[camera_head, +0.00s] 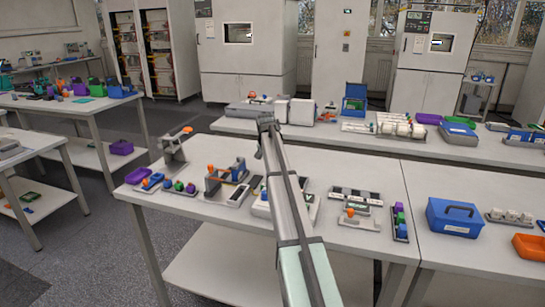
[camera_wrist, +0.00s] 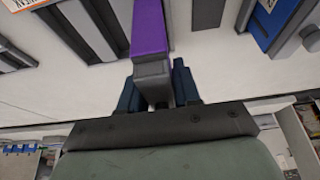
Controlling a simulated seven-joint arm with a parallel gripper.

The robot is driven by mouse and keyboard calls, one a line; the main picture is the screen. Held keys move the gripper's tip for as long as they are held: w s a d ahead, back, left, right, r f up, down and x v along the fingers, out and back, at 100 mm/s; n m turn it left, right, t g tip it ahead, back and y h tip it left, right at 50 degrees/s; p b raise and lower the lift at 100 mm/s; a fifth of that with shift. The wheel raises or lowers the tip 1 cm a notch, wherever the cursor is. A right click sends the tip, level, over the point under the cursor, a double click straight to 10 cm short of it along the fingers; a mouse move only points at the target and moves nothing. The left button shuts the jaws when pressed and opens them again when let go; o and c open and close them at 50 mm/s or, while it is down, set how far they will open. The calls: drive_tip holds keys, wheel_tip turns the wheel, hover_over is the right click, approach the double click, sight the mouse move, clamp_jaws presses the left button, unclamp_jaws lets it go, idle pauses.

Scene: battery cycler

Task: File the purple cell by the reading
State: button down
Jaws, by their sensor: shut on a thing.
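In the wrist view my gripper (camera_wrist: 157,90) is shut on a purple cell (camera_wrist: 148,25) with a grey end; the dark jaws stand on either side of the grey part. The cell points away from the gripper over a pale surface. In the head view my arm reaches up across the near table, and the held cell and jaws cannot be made out at its far end. A tray with dark slots (camera_head: 355,195) and an orange-topped piece lies right of the arm. No reading is legible.
A narrow rack (camera_head: 400,232) of coloured pieces stands right of the slotted tray. A blue box (camera_head: 453,217) and an orange bin (camera_head: 528,246) are farther right. A grey stand with posts (camera_head: 226,182) and a tray of coloured pieces (camera_head: 178,186) are left of my arm.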

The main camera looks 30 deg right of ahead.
drive_tip(key=shift+f, duration=2.15)
drive_tip(key=shift+f, duration=0.2)
drive_tip(key=c, duration=0.7)
unclamp_jaws()
